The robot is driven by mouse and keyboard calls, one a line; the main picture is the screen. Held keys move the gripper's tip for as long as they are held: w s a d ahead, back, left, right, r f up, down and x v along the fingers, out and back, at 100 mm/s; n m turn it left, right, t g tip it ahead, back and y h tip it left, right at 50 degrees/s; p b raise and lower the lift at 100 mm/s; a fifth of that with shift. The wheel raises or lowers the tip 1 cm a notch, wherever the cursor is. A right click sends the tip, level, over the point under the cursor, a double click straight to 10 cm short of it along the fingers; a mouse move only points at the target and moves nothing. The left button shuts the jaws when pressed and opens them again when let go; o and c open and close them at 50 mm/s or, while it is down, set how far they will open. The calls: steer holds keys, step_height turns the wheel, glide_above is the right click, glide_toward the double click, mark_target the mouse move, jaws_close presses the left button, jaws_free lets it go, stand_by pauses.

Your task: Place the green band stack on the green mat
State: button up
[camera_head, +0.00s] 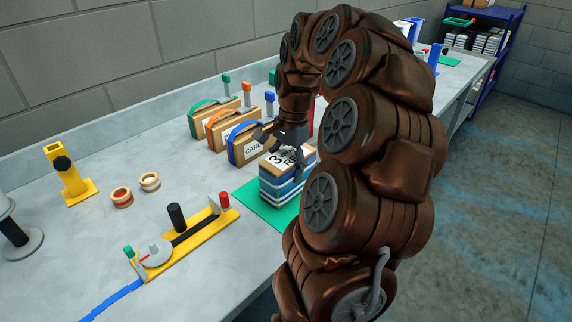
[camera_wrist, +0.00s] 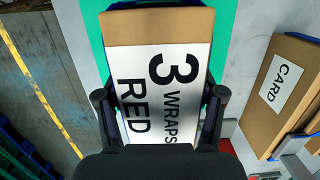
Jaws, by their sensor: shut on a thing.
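My gripper (camera_head: 289,152) is shut on a layered blue-and-white stack (camera_head: 283,188) with a tan top and a white label. The label reads "3 WRAPS RED" in the wrist view (camera_wrist: 158,85), with one finger on each side of the stack. The stack is upright over the green mat (camera_head: 246,195); whether it touches the mat is unclear. The mat also shows beyond the stack in the wrist view (camera_wrist: 95,40). No green band is visible on the stack. A tan carton with a green band (camera_head: 203,104) stands at the back, left of my gripper.
Cartons with orange (camera_head: 222,122) and blue (camera_head: 246,148) bands stand just behind the stack. The table's front edge is close to the mat.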

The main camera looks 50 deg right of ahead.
steer(key=shift+f, duration=0.2)
steer(key=o, duration=1.5)
steer(key=shift+r, duration=0.15)
steer(key=shift+d+r+b, duration=0.3)
steer(key=shift+r+b, duration=0.1)
steer(key=shift+r, duration=1.6)
steer(key=shift+d+r+b, duration=0.3)
steer(key=shift+r+b, duration=0.05)
steer(key=shift+r, duration=1.6)
steer(key=shift+d+r+b, duration=0.3)
steer(key=shift+r+b, duration=0.1)
steer(key=shift+r, duration=1.6)
steer(key=shift+a, duration=0.1)
